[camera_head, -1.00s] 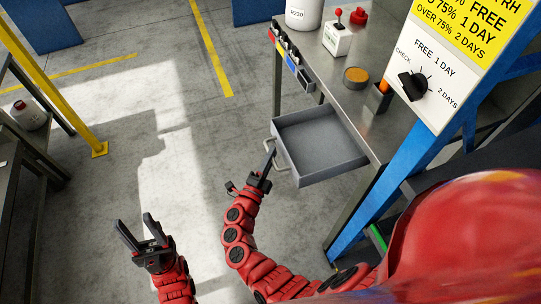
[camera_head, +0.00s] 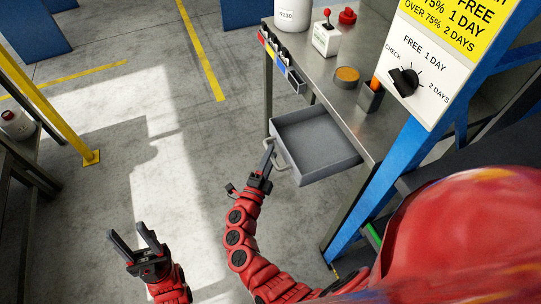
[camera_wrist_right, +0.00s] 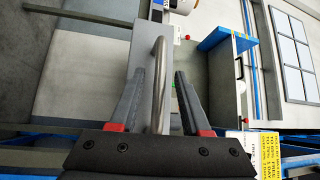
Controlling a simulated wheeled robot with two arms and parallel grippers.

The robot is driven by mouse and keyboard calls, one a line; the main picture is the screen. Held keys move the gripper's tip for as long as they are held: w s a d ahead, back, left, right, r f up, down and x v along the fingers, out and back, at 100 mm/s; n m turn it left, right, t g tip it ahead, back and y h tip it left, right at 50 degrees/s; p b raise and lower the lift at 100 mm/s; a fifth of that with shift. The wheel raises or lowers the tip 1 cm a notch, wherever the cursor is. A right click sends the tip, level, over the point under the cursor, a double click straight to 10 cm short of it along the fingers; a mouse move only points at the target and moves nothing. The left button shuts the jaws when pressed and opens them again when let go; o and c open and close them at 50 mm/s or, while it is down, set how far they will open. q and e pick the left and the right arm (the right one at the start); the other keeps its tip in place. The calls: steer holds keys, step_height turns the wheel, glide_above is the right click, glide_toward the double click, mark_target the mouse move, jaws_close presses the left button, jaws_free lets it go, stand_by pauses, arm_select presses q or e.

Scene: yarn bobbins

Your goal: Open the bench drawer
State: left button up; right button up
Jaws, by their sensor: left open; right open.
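The bench drawer (camera_head: 325,170) is a grey, empty tray pulled out from under the bench top, standing open. Its front carries a metal bar handle (camera_head: 282,166), which also shows upright in the right wrist view (camera_wrist_right: 159,85). My right gripper (camera_head: 268,158) is at the drawer front. In the right wrist view its two open fingers (camera_wrist_right: 158,90) stand on either side of the handle, with a gap visible on the right side. My left gripper (camera_head: 128,233) is open and empty over the floor at lower left, away from the bench.
The bench top (camera_head: 345,112) holds a white container (camera_head: 293,14), a joystick box (camera_head: 326,38), an orange-topped round tin (camera_head: 347,77) and a dark holder (camera_head: 370,97). A blue post (camera_head: 392,172) stands at right. A yellow post (camera_head: 50,88) and rack are at left. Floor between is clear.

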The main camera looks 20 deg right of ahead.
steer(key=b+v, duration=0.4)
steer(key=v, duration=1.3)
steer(key=shift+s+d+r, duration=0.1)
